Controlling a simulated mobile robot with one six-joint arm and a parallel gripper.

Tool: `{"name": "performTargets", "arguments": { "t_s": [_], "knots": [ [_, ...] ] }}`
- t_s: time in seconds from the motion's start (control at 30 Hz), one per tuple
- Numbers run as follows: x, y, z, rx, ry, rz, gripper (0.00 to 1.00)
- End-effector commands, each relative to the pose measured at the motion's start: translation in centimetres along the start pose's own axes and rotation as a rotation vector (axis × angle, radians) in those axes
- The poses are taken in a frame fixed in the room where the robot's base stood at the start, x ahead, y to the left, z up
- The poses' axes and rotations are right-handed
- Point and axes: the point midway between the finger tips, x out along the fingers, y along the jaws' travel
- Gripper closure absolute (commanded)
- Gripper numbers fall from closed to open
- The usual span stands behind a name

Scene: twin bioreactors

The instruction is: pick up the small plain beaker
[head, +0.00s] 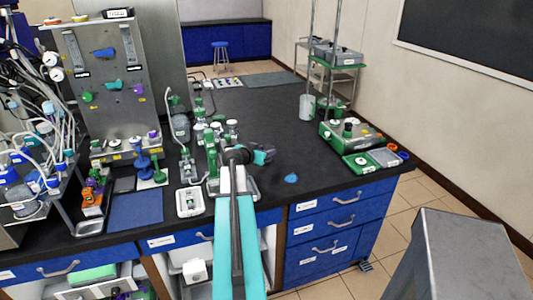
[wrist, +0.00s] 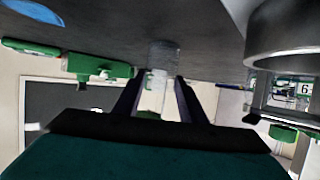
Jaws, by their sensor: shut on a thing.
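My gripper (head: 264,154) is above the black worktop near its front, in the middle of the head view. In the wrist view its two dark fingers (wrist: 155,100) stand apart with a pale, see-through thing between them. I take this to be the small plain beaker (wrist: 155,94), shut between the fingers; its outline is faint. In the head view the arm and gripper hide most of it. Another clear, plain beaker (head: 306,107) stands upright on the worktop beyond my gripper, near the right back edge. It seems to show upside down beyond the fingers in the wrist view (wrist: 163,55).
A green tray with equipment (head: 348,137) stands on the right of the worktop (head: 255,98). Green-capped bottles (head: 212,137) crowd close left of my gripper. A blue patch (head: 291,178) lies in front. A metal rack (head: 330,80) stands behind.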

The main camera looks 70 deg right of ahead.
Motion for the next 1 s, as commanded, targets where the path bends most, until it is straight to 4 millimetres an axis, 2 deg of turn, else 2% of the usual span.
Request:
{"name": "performTargets", "arguments": {
  "t_s": [0.27,0.57,1.0],
  "knots": [
    [-0.4,0.0,-0.9,0.001,0.001,-0.001,0.84],
    [-1.3,-0.1,-3.1,0.001,0.002,-0.001,0.84],
    [-4.9,3.4,-2.1,0.001,0.001,0.0,0.84]
  ]
}}
